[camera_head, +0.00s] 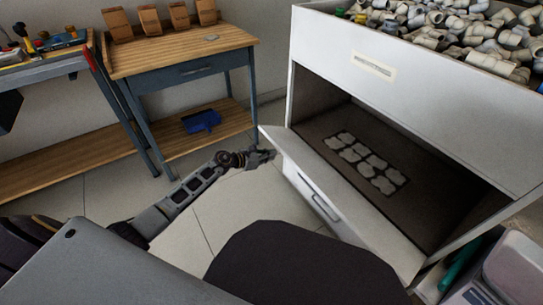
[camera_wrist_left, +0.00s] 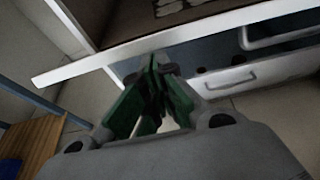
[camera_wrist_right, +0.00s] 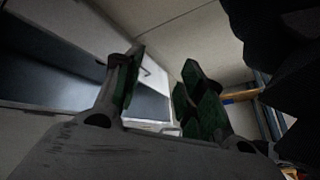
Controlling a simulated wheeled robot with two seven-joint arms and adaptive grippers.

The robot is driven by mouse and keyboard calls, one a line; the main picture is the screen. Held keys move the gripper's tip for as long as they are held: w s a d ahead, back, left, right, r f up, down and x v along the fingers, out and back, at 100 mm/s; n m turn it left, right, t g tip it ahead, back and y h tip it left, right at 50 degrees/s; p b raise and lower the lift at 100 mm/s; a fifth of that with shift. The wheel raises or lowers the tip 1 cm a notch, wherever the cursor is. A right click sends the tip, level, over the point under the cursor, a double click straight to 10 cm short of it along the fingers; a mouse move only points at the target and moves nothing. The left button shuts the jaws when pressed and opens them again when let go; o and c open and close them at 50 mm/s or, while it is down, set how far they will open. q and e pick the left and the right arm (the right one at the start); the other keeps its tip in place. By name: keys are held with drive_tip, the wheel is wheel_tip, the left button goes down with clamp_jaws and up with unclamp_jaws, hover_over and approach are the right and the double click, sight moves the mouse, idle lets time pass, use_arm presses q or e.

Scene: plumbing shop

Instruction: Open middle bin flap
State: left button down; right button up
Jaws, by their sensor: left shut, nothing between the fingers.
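The middle bin flap (camera_head: 335,190) of the white cabinet stands open, tilted outward, with the dark bin interior (camera_head: 420,185) exposed behind it. Several pale flat shapes (camera_head: 365,162) show on the bin's inside. My left gripper (camera_head: 268,156) is at the flap's left end, just outside it; I cannot tell if they touch. In the left wrist view its green-padded fingers (camera_wrist_left: 160,68) are together and empty, below the flap's pale edge (camera_wrist_left: 150,44). My right gripper (camera_wrist_right: 160,75) shows only in its wrist view, fingers apart and empty, with a white cabinet front beyond.
An upper bin (camera_head: 450,95) full of grey pipe fittings is above the opening. A lower front with a handle (camera_wrist_left: 232,80) sits below the flap. A wooden-topped workbench (camera_head: 180,52) stands at back left, with a blue object (camera_head: 201,121) on its shelf. Tiled floor lies clear between.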

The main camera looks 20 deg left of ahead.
use_arm(q)
drive_tip(key=p+v, duration=0.2)
drive_tip(key=v, duration=0.7)
drive_tip(key=shift+a+r+p, duration=0.2)
drive_tip(key=shift+r+p, duration=0.1)
drive_tip(key=shift+r, duration=0.05)
use_arm(e)
wheel_tip(320, 180, up, 6)
drive_tip(key=d+g, duration=0.1)
drive_tip(key=shift+w+n+h, duration=0.2)
drive_tip(key=shift+n+h, duration=0.2)
use_arm(q)
drive_tip(key=shift+s, duration=0.1)
use_arm(e)
drive_tip(key=shift+s+f, duration=0.15)
drive_tip(key=shift+s, duration=0.15)
